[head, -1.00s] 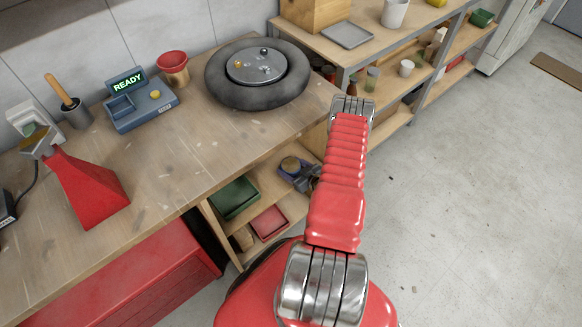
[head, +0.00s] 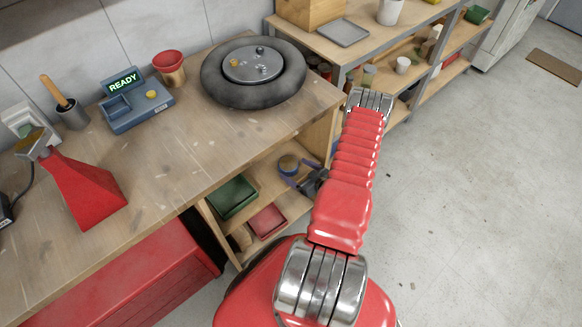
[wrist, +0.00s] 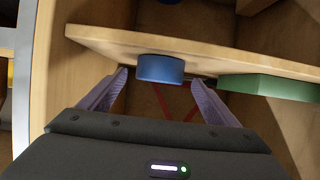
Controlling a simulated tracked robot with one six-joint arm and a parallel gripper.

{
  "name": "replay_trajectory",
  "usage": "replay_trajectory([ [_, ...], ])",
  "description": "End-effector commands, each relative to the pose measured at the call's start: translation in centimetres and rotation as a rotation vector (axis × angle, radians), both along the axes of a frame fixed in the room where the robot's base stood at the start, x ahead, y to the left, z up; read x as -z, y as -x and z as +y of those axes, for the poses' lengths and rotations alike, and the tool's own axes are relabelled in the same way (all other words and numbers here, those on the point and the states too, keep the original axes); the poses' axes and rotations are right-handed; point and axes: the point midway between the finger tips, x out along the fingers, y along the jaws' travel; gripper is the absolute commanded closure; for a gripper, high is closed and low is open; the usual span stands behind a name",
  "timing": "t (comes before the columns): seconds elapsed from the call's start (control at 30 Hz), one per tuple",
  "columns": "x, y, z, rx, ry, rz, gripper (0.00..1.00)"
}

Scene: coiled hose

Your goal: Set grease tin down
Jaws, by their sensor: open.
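The grease tin, a small round tin with blue sides (wrist: 161,68), stands on the middle shelf inside the bench; the wrist view shows it upside down. In the head view its yellowish-dark top (head: 288,162) shows near the shelf's right end. My gripper (wrist: 159,84) is open, with one pale purple finger on each side of the tin and a visible gap on both sides in the wrist view. In the head view my gripper (head: 298,177) reaches in from the right, partly dark and hard to make out. The tin's lower side is partly hidden there.
A green tray (head: 232,197) stands on the same shelf, left of the tin, and shows as a green block in the wrist view (wrist: 270,87). A red tray (head: 267,221) lies nearer the front. The bench's wooden end panel is close to my arm on the right.

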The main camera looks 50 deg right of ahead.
Motion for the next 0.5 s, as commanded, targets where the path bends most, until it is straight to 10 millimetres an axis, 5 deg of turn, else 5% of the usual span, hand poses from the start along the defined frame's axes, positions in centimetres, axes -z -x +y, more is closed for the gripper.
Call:
replay_trajectory([
  [0.3,-1.9,4.5,0.4,0.003,0.000,0.000,0.17],
  [0.5,-2.4,5.7,0.6,0.001,-0.001,0.000,0.17],
])
